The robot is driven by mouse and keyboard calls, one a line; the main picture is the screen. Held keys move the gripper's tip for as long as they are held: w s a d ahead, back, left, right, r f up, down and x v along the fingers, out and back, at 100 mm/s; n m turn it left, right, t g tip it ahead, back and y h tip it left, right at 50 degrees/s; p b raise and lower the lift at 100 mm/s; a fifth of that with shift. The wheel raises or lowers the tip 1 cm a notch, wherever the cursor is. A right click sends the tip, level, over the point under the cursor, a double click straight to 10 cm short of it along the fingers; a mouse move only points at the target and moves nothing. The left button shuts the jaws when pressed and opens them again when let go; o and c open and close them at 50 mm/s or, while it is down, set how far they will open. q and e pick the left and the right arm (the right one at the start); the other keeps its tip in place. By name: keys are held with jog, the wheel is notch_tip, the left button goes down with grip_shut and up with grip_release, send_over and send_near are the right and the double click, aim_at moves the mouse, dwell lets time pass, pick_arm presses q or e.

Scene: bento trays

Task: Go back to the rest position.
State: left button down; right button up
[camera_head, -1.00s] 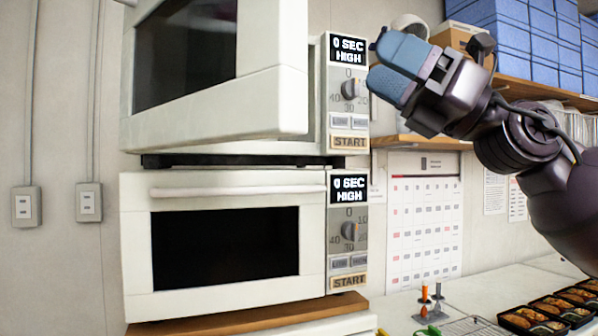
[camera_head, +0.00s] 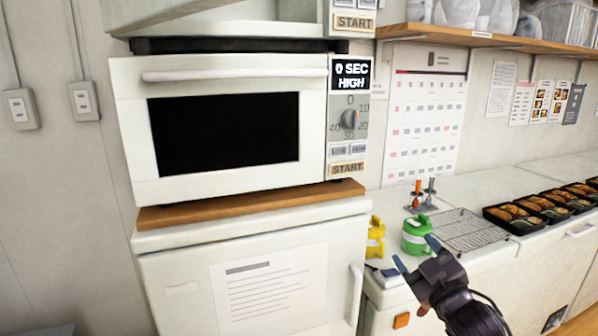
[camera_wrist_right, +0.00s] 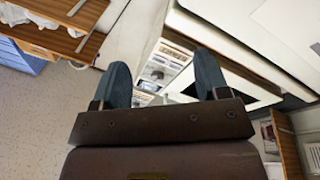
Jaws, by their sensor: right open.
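My right gripper (camera_head: 416,256) is low at the right of the head view, in front of the counter's front edge by the green container. Its blue fingers are spread and nothing is between them. In the right wrist view the right gripper (camera_wrist_right: 163,68) also shows two fingers wide apart, with empty space between them. My left gripper is in neither view.
A closed white microwave (camera_head: 130,115) reading 0 SEC HIGH stands on a wooden board. A green container (camera_head: 414,238), a yellow container (camera_head: 375,240), a wire rack (camera_head: 466,230) and several bento trays (camera_head: 492,222) are on the counter (camera_head: 480,180).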

jog(key=s+d+f+m+g+h, duration=0.1)
jog(key=s+f+m, duration=0.1)
jog(key=s+f, duration=0.35)
jog(key=s+d+f+m+g+h, duration=0.1)
jog(key=s+f+m+g, duration=0.15)
jog(key=f, duration=0.65)
jog(key=s+d+f+m+g+h, duration=0.1)
jog(key=s+f+h, duration=0.1)
jog(key=s+f, duration=0.4)
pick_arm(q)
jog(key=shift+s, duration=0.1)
pick_arm(e)
jog(key=s+d+f+m+g+h, duration=0.1)
jog(key=s+f+m+g, duration=0.2)
jog(key=s+f, duration=0.9)
jog(key=s, duration=0.3)
jog(key=shift+d+f, duration=0.25)
jog(key=shift+f, duration=0.15)
jog(key=shift+s+g, duration=0.1)
jog(key=shift+g, duration=0.15)
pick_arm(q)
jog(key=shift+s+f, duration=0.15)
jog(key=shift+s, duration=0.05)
